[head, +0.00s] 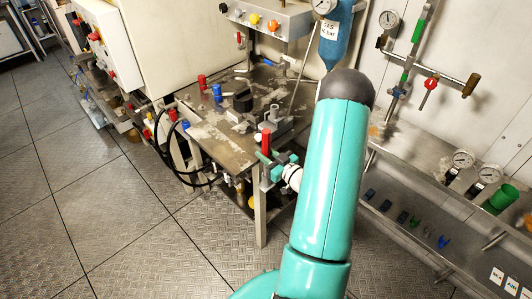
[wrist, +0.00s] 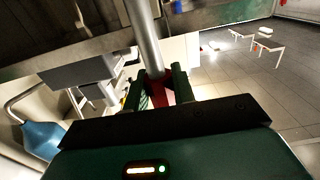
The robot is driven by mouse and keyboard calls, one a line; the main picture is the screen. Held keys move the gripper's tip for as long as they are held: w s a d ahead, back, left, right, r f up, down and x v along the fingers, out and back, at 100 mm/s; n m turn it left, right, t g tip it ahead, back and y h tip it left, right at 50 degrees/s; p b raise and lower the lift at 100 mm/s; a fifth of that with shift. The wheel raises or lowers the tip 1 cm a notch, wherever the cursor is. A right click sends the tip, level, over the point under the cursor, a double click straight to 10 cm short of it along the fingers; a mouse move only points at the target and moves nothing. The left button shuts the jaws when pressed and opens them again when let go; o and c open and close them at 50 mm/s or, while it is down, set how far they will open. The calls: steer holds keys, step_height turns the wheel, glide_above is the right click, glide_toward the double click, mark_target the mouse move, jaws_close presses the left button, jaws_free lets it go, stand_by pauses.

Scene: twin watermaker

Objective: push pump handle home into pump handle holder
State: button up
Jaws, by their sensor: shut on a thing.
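My gripper (wrist: 162,92) is shut on a red piece (wrist: 157,90), which I take to be the pump handle, with one green finger on each side. A grey metal rod (wrist: 145,38) runs from the red piece to the top edge of the wrist view. In the head view my gripper (head: 275,172) is at the front right corner of the worn metal bench, and an upright red grip (head: 265,143) shows just above it. I cannot make out the pump handle holder for certain; the fingers and rod hide part of the area.
The metal bench (head: 222,150) carries a black knob (head: 242,100), red and blue caps and grey fittings. Black hoses (head: 175,165) hang at its left. A blue vessel (head: 336,35) stands behind my arm. A gauge shelf (head: 425,183) is on the right. Floor at left is clear.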

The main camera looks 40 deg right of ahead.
steer(key=shift+f, duration=0.45)
steer(key=o, duration=0.9)
steer(key=s, duration=1.3)
steer(key=shift+s+d, duration=0.2)
steer(key=shift+s, duration=0.2)
